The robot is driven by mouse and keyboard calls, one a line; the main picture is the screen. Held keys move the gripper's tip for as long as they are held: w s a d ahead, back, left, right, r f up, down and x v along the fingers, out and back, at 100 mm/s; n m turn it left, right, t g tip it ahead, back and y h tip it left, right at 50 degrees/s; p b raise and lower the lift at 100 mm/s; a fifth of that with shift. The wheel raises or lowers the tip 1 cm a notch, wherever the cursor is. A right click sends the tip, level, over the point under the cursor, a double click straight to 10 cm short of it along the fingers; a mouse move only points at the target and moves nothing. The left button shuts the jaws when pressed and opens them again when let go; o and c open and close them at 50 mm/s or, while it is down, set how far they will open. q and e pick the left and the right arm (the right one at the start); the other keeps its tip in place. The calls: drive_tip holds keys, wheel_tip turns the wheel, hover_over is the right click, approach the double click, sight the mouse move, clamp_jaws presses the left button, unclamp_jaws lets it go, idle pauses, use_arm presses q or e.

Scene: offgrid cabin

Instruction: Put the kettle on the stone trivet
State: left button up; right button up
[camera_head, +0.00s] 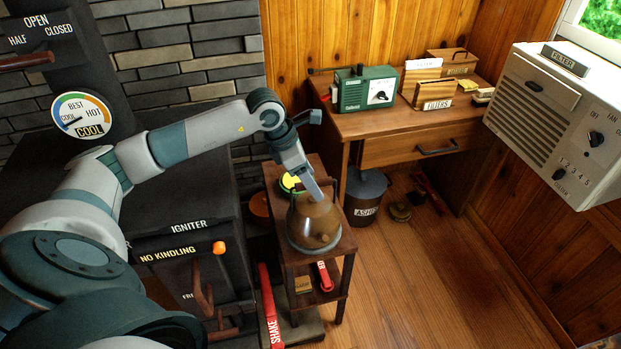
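The brown, rounded kettle (314,222) is on the small wooden side table (342,246) beside the black stove. A pale grey round edge (297,244) shows around its lower part; I cannot tell whether this is the stone trivet or the kettle's own base. My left arm reaches over the stove from the left. My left gripper (314,194) points down at the top of the kettle and overlaps it. Its fingertips and the kettle's handle are too small and covered to tell whether it grips. My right gripper is out of view.
The black stove (190,190) stands left of the side table. A yellow-green round thing (289,182) is behind the kettle. A red shaker handle (270,305) rises in front. The ash bucket (364,192) and desk (400,123) are to the right. Open floor lies at lower right.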

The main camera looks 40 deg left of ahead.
use_arm(q)
drive_tip(key=shift+r, duration=0.15)
drive_tip(key=shift+p+v, duration=1.2)
drive_tip(key=shift+v, duration=2.2)
drive_tip(key=shift+a, duration=0.1)
